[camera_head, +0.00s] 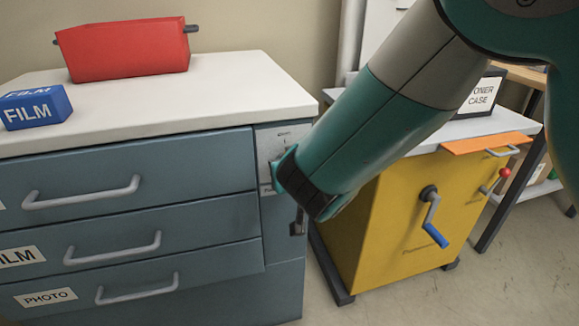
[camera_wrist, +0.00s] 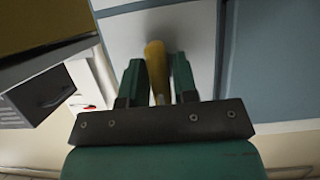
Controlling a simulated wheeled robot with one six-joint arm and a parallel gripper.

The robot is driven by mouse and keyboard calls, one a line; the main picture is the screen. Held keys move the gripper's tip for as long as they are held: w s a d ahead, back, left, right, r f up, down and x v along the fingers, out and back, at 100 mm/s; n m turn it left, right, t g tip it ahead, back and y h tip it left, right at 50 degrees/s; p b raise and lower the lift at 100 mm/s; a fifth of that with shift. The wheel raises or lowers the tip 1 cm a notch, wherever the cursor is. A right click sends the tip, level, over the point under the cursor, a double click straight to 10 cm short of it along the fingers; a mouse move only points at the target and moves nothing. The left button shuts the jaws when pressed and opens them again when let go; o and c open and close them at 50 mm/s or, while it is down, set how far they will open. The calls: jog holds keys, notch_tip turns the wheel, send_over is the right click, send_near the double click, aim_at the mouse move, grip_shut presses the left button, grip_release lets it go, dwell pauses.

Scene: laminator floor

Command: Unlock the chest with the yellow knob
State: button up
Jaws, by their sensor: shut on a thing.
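The chest (camera_head: 215,215) is a blue-grey drawer cabinet with a white top, at the left in the head view. A pale plate (camera_head: 270,143) sits at the upper right of its front, partly behind my arm. In the wrist view, the yellow knob (camera_wrist: 155,66) stands out from a pale surface (camera_wrist: 120,38), between the two green fingers of my gripper (camera_wrist: 158,78). The gripper is shut on the knob. Whether the lock is open cannot be told; the drawers look shut.
A red bin (camera_head: 125,50) and a blue FILM box (camera_head: 35,108) stand on the chest. Right of it is a yellow cabinet (camera_head: 395,230) with a blue-handled crank (camera_head: 434,222), a red-knobbed lever (camera_head: 497,180) and an orange sheet (camera_head: 478,144) on top. Floor shows at the lower right.

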jog(key=shift+w, duration=0.15)
jog(key=o, duration=0.7)
jog(key=shift+o, duration=0.2)
jog(key=v, duration=1.7)
jog(key=shift+b, duration=0.45)
